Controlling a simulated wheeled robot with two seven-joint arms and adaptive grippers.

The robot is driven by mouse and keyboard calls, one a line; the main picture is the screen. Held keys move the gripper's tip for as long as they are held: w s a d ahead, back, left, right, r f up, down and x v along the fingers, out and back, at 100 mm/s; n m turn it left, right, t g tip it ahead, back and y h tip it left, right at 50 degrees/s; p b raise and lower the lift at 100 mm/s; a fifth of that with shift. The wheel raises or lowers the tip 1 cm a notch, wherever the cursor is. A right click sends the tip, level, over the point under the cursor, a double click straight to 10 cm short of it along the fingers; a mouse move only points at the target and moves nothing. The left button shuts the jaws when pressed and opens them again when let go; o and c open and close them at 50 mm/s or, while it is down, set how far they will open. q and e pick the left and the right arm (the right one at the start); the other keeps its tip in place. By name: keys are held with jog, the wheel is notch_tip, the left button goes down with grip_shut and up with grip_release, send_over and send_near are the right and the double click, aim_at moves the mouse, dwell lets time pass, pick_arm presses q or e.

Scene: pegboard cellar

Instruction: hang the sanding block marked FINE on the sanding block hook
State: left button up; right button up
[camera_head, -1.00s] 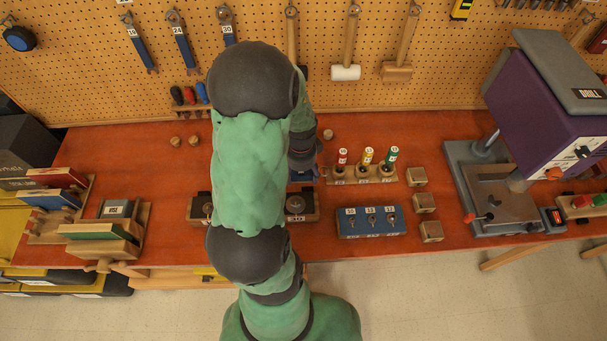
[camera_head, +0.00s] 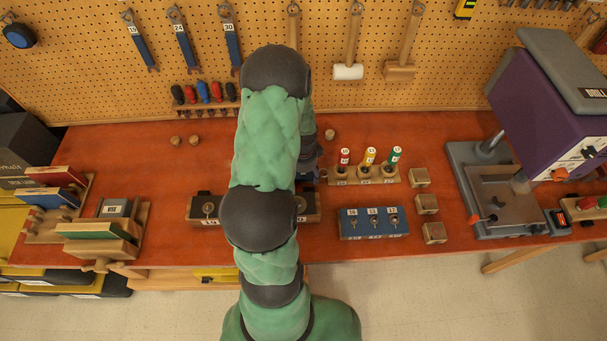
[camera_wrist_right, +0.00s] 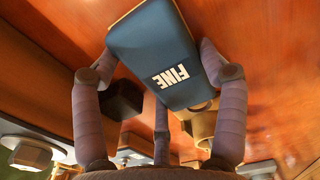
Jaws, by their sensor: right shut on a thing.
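The sanding block (camera_wrist_right: 150,30) is blue-grey with a wooden edge, and its white FINE lettering shows upside down in the right wrist view. My right gripper (camera_wrist_right: 159,62) is shut on it, with fingers on both sides of the block. In the head view my right gripper (camera_head: 309,163) is mostly hidden behind my green arm, over the middle of the bench. I cannot pick out the sanding block hook; part of the pegboard (camera_head: 165,75) is hidden by my arm. My left gripper is in neither view.
The red bench (camera_head: 110,160) has wooden blocks with keyholes (camera_head: 208,208), a blue key block (camera_head: 374,223) and a rack of marked tubes (camera_head: 363,175). A purple drill press (camera_head: 545,115) stands right. Wrenches (camera_head: 184,40), screwdrivers (camera_head: 203,92) and mallets (camera_head: 349,70) hang on the pegboard.

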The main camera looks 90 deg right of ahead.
jog(key=shift+f, duration=0.1)
jog(key=o, duration=1.7)
